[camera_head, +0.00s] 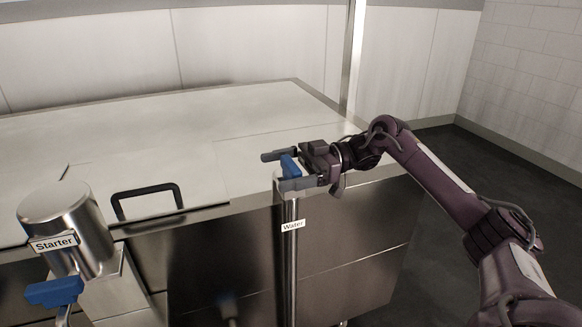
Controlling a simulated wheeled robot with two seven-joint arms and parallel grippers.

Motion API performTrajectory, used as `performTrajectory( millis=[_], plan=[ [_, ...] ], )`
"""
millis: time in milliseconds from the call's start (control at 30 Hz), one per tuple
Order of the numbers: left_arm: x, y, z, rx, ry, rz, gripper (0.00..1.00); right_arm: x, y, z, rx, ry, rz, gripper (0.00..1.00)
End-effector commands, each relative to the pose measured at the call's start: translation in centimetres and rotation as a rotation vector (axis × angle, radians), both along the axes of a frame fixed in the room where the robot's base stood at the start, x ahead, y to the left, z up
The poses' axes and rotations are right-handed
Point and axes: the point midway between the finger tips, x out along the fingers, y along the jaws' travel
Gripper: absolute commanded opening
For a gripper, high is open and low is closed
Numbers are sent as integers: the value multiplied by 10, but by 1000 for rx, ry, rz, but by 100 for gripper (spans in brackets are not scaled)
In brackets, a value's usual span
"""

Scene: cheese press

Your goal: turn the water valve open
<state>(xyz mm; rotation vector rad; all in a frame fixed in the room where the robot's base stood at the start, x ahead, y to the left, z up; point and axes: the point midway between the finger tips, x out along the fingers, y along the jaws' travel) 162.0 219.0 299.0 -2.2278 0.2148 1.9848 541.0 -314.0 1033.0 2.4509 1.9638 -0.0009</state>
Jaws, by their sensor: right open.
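The water valve's blue handle (289,166) sits at the top of a thin vertical metal pipe (290,262) at the front edge of the steel counter. A white tag reading "Water" (292,225) is on the pipe. My right gripper (274,170) comes in from the right and points left. Its two grey fingers are apart, with the blue handle between them. I cannot tell whether either finger touches the handle. Part of the handle is hidden by the near finger. My left gripper is not in view.
A metal cylinder labelled "Starter" (62,215) stands at the lower left, with another blue handle (54,291) below it. A black lid handle (146,199) rises from the steel counter (200,130). Open dark floor (500,200) lies to the right.

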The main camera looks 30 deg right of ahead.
Motion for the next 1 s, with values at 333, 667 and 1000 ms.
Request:
performTrajectory(
  millis=[333, 667, 1000],
  plan=[
    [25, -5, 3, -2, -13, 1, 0, -7, -35, 0, -3, -1, 1, 95],
    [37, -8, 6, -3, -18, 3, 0, -12, -57, 2, -3, -3, 3, 95],
    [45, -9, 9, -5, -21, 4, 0, -15, -71, 1, -1, -3, 1, 95]
  ],
)
